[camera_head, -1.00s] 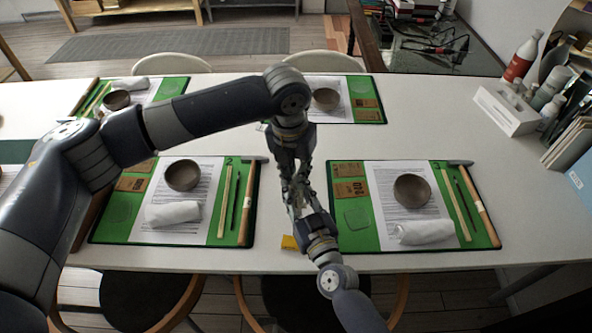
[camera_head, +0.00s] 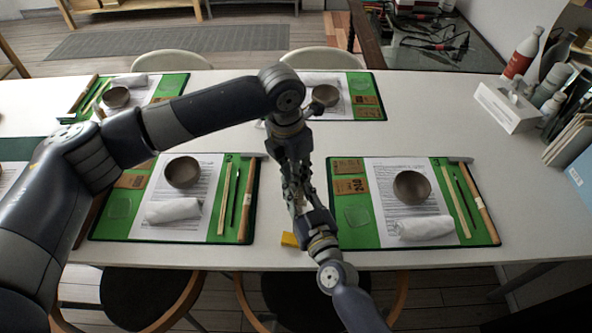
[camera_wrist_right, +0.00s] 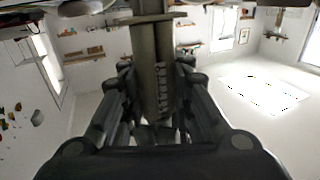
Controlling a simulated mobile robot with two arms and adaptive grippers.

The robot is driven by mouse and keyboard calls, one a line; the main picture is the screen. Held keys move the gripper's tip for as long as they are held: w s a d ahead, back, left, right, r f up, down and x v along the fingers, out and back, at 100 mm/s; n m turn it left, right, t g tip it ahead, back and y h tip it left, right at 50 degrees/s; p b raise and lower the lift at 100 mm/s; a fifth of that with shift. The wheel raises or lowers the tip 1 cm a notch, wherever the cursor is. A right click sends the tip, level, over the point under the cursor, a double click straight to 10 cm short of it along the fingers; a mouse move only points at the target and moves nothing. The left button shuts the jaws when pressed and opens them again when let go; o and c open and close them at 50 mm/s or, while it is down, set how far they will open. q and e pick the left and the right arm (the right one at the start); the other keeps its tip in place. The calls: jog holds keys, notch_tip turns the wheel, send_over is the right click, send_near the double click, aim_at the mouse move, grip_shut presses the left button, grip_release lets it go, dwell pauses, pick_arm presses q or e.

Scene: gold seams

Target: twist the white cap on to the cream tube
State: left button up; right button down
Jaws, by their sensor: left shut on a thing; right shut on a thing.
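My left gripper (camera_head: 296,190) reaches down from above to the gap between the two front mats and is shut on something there. My right gripper (camera_head: 304,213) comes up from the front edge and meets it, also shut. In the right wrist view a dull, grey-cream tube (camera_wrist_right: 150,70) with dark lettering stands upright between my right fingers. The white cap cannot be made out in either view; the meeting fingers hide that spot. I cannot tell whether cap and tube touch.
Green mats with bowls, white rolls and tools lie either side, such as the right one (camera_head: 345,235). A white box (camera_head: 507,107) and bottles stand at the right. The table's middle is mostly clear.

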pick_arm(q)
jog(key=shift+w+a+m, duration=0.1)
jog(key=shift+m, duration=0.4)
jog(key=o, duration=0.6)
jog(key=shift+r, duration=2.25)
